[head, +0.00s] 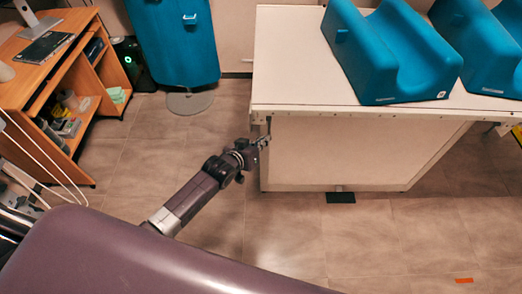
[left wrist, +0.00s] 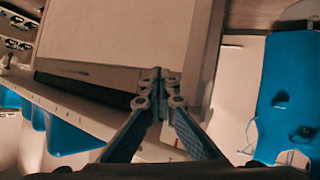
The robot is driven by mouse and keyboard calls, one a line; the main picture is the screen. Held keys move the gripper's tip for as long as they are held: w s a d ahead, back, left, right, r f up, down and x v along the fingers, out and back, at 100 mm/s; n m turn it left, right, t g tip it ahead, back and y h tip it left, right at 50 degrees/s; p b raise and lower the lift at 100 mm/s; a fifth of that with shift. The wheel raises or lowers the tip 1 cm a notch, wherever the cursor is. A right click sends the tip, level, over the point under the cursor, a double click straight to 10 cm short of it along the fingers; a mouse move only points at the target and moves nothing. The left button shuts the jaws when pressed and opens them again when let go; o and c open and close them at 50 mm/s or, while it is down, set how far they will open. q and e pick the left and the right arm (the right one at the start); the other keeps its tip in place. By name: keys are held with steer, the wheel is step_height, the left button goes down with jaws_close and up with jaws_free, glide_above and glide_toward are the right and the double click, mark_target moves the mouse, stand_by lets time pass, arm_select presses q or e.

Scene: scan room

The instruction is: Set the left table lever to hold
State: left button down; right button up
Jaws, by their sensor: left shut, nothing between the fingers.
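The white table (head: 290,60) stands at the right in the head view, its long front edge toward me. A small dark upright piece, which looks like the lever (head: 268,122), hangs under the front edge at the left corner. My left gripper (head: 265,141) is shut and empty just below that piece; I cannot tell whether they touch. In the left wrist view the left gripper's fingers (left wrist: 158,78) meet in front of the table's pale edge (left wrist: 75,100), and the lever is not clearly seen. My right gripper is not in view.
Blue cradle-shaped cushions (head: 385,50) lie on the table. A black foot plate (head: 341,197) is on the floor below it. The tiled floor between desk and table is clear.

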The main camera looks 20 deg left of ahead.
arm_select(q)
steer(key=shift+m+t, duration=0.3)
steer(key=shift+t, duration=0.4)
steer(key=w+f+b, duration=0.2)
steer(key=w, duration=0.1)
steer(key=shift+w+a+f+b, duration=0.1)
steer(key=shift+a+f+b, duration=0.2)
steer(key=shift+a+b, duration=0.1)
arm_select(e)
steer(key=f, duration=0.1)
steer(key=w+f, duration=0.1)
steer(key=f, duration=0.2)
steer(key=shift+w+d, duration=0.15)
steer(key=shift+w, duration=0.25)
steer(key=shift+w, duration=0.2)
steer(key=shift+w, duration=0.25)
arm_select(q)
steer(key=shift+a, duration=0.1)
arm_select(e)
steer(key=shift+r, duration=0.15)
